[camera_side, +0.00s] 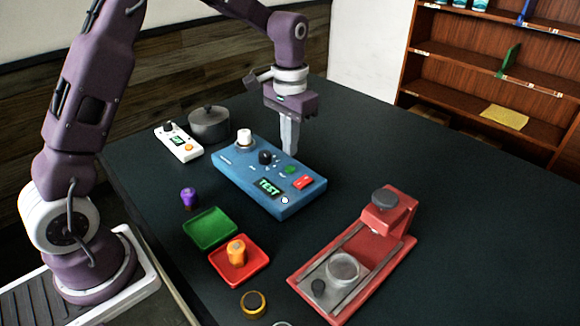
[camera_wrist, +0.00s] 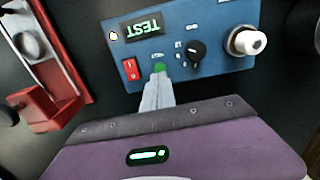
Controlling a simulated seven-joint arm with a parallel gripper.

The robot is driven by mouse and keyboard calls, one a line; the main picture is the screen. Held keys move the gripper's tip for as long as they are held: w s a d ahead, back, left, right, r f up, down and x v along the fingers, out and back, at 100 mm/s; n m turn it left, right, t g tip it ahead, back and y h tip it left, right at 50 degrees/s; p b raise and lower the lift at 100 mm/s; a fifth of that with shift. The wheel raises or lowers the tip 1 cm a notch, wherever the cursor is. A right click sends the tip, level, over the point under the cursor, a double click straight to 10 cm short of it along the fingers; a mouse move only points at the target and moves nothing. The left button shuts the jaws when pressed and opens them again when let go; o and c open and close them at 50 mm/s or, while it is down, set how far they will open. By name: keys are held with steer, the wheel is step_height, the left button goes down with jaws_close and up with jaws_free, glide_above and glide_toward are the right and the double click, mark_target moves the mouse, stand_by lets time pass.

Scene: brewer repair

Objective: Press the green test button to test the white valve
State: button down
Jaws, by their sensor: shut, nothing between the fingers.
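The blue test box (camera_side: 245,183) stands on the dark table, its screen (camera_side: 268,187) reading TEST. The green test button (camera_side: 290,170) is on its top beside a red switch (camera_side: 304,182); it also shows in the wrist view (camera_wrist: 159,67). The white valve (camera_side: 244,137) sits upright in the socket at the box's far left end, and in the wrist view (camera_wrist: 252,42) at the right. My gripper (camera_side: 289,150) is shut and empty, pointing down at the green button. In the wrist view its fingertips (camera_wrist: 158,78) are right at the button's edge; contact cannot be told.
A black knob (camera_side: 265,157) stands between valve and button. A green tray (camera_side: 211,228) and a red tray (camera_side: 222,265) with an orange valve (camera_side: 237,252) lie in front, near a purple valve (camera_side: 188,198). A red brewer (camera_side: 355,260) stands right; a white device (camera_side: 178,143) and grey pot (camera_side: 210,124) stand behind.

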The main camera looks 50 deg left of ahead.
mark_target(290, 168)
step_height(290, 168, up, 6)
stand_by(0.4)
stand_by(0.7)
steer(key=s+d+r+t, duration=0.2)
steer(key=s+r, duration=0.3)
steer(key=s, duration=0.3)
steer(key=s+d+r+t, duration=0.1)
steer(key=s+r, duration=0.3)
steer(key=s, duration=0.4)
steer(key=s+d+f+t, duration=0.1)
steer(key=s+f+t, duration=0.1)
steer(key=s, duration=1)
steer(key=shift+d+f+t, duration=0.2)
steer(key=shift+f+t, duration=0.1)
steer(key=shift+f, duration=0.25)
steer(key=shift+w, duration=0.1)
